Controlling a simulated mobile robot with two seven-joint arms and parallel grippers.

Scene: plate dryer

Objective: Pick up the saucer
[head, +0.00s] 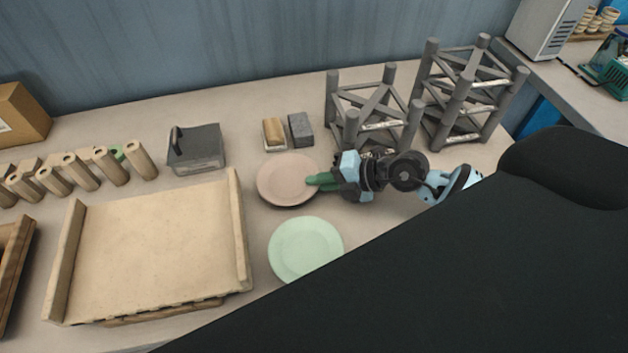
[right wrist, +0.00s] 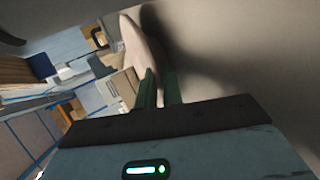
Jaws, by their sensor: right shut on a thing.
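A pink saucer (head: 284,181) is in the middle of the head view, just above a pale green plate (head: 305,248). My right gripper (head: 318,182) comes in from the right, with its green fingers at the saucer's right rim. It is shut on that rim. In the right wrist view the saucer (right wrist: 141,48) shows nearly edge-on, running up from between the green fingers (right wrist: 160,90). I cannot tell whether the saucer is clear of the table. The fingers hide a small part of its rim. My left gripper is not in view.
A wooden tray (head: 240,228) lies left of the plates. A dark grey box (head: 196,150), a sponge-like block (head: 274,132) and a grey block (head: 301,130) stand behind. Grey racks (head: 374,105) stand behind my right arm. Wooden cylinders (head: 80,172) lie at left.

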